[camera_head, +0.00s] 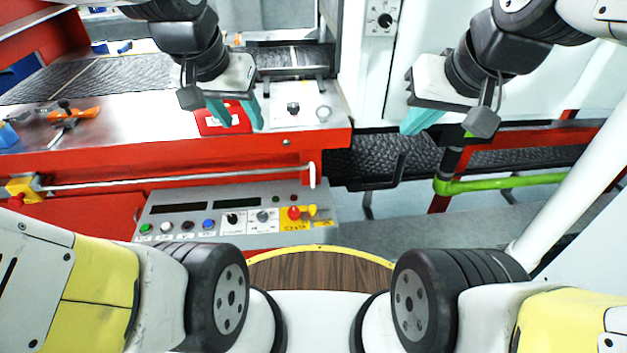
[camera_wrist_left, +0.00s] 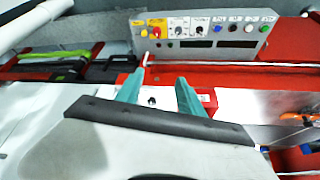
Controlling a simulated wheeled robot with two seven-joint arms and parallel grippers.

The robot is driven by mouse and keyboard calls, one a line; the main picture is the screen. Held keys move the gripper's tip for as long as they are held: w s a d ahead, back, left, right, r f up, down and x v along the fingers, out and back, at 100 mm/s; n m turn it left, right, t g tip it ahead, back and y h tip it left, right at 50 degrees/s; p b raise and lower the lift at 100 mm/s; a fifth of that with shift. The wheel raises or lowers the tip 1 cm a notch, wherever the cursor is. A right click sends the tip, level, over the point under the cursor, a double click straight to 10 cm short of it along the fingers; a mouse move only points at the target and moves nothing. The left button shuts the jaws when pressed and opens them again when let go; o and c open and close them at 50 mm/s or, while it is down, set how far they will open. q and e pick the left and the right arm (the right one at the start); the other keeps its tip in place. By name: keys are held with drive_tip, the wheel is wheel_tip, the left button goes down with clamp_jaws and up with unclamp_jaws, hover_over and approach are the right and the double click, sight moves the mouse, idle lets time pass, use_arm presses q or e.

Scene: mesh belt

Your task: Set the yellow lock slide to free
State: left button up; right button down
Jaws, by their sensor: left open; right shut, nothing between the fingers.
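A small yellow piece, which looks like the lock slide (camera_head: 312,210), sits beside the red mushroom button (camera_head: 294,213) at the right end of the grey control panel (camera_head: 180,225). It also shows, tiny, in the left wrist view (camera_wrist_left: 144,33). I cannot tell its setting. My left gripper (camera_head: 237,115) is open and empty, its teal fingers pointing down over the metal table, behind and left of the slide; it also shows in the left wrist view (camera_wrist_left: 158,80). My right gripper (camera_head: 418,120) is shut and empty, up and right of the panel. Both are apart from the slide.
The panel also carries several coloured buttons and two knobs. A white-tipped rod (camera_head: 312,175) runs along the red table front (camera_head: 250,155) above the panel. A red block (camera_head: 222,118) lies by my left fingers. Orange-handled tools (camera_head: 75,115) lie at left. A green bar (camera_head: 510,182) is at right.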

use_arm(q)
drive_tip(key=w+d+f+m+g+y, duration=0.1)
drive_tip(key=w+f+m+g, duration=0.15)
drive_tip(key=w+f, duration=0.45)
drive_tip(key=m+g, duration=0.3)
drive_tip(key=m, duration=0.4)
hover_over(313, 207)
drive_tip(key=shift+n+t, duration=0.25)
wheel_tip(313, 207, down, 24)
drive_tip(key=shift+a+f, duration=0.15)
drive_tip(key=shift+f, duration=0.75)
wheel_tip(313, 207, down, 7)
drive_tip(key=shift+r, duration=0.1)
clamp_jaws()
